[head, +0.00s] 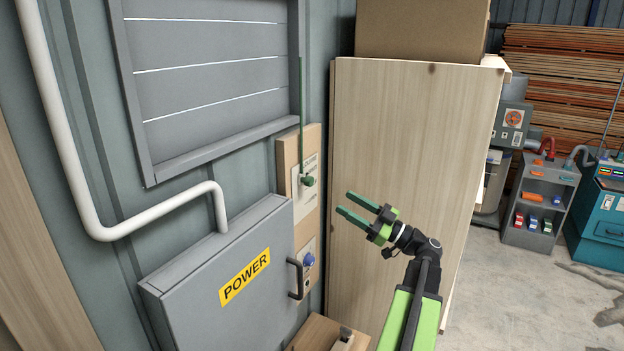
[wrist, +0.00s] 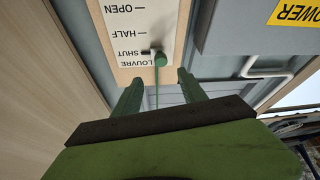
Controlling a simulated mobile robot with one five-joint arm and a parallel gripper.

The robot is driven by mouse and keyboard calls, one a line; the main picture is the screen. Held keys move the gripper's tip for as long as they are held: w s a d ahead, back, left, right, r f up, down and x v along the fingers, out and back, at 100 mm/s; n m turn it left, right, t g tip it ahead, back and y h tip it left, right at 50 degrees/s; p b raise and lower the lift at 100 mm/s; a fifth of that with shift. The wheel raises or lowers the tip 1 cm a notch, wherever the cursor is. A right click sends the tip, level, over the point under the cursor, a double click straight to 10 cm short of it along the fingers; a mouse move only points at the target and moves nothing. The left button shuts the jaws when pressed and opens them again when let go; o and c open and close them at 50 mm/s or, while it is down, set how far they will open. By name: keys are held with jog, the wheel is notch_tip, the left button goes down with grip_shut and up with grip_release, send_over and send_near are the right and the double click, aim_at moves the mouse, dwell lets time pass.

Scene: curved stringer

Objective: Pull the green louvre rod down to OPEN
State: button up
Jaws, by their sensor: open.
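The green louvre rod (head: 302,110) hangs upright beside the grey louvre panel (head: 205,75) in the head view. Its green knob (head: 308,181) is at the lower end, in front of a wooden board (head: 285,160). In the wrist view, which is upside down, the knob (wrist: 160,59) stands by the SHUT mark of the label (wrist: 135,35), with HALF and OPEN further along. My gripper (head: 345,203) is open and empty, right of the knob and apart from it. In the wrist view the fingers (wrist: 159,82) point toward the knob, one on either side of the rod's line.
A grey POWER box (head: 230,285) with a black handle juts out below left. A blue knob (head: 309,260) sits lower on the wall. A tall wooden cabinet (head: 400,150) stands close behind my gripper. A white pipe (head: 70,150) runs along the wall at left.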

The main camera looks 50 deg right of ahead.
aim_at(312, 183)
jog(key=p+x, duration=0.3)
jog(key=x, duration=0.8)
jog(key=shift+w+a+p, duration=0.25)
jog(key=shift+w+p, duration=0.05)
grip_shut()
dwell(0.7)
